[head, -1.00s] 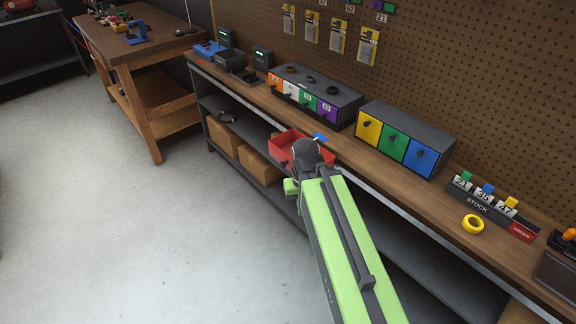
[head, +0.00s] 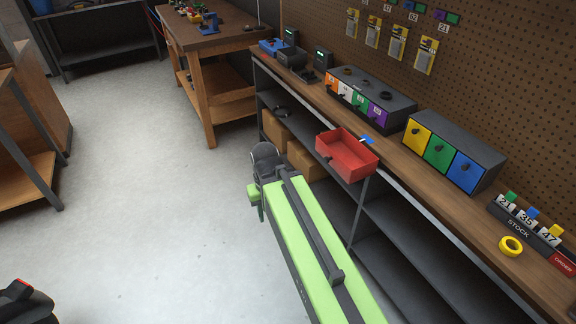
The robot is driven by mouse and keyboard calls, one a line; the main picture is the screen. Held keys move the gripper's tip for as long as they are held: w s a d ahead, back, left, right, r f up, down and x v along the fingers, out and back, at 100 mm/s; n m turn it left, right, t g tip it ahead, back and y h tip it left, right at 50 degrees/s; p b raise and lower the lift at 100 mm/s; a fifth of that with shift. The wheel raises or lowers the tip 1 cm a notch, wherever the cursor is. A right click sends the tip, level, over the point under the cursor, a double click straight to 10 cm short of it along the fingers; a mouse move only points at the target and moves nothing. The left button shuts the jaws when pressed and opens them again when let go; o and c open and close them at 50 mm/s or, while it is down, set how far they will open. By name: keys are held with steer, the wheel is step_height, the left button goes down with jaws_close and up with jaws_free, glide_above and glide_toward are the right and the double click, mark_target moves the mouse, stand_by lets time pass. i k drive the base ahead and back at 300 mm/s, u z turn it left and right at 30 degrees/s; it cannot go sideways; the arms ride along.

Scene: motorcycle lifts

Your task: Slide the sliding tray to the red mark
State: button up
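The red open tray (head: 347,154) sits at the front edge of the long wooden bench and appears to stick out past it. It looks empty. A small blue patch (head: 367,140) lies on the bench just behind its right side.
Orange, white, green and purple drawers (head: 370,97) and a yellow, green and blue drawer unit (head: 453,150) stand behind the tray. A yellow tape roll (head: 511,246) lies farther right. Shelves with cardboard boxes (head: 303,160) are under the bench. The floor (head: 150,200) to the left is clear.

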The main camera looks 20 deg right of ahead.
mark_target(351, 160)
steer(key=u, duration=1.3)
steer(key=i, duration=0.45)
steer(key=u, duration=0.15)
steer(key=k, duration=0.85)
steer(key=z, duration=0.2)
steer(key=i, duration=0.8)
steer(key=u, duration=0.1)
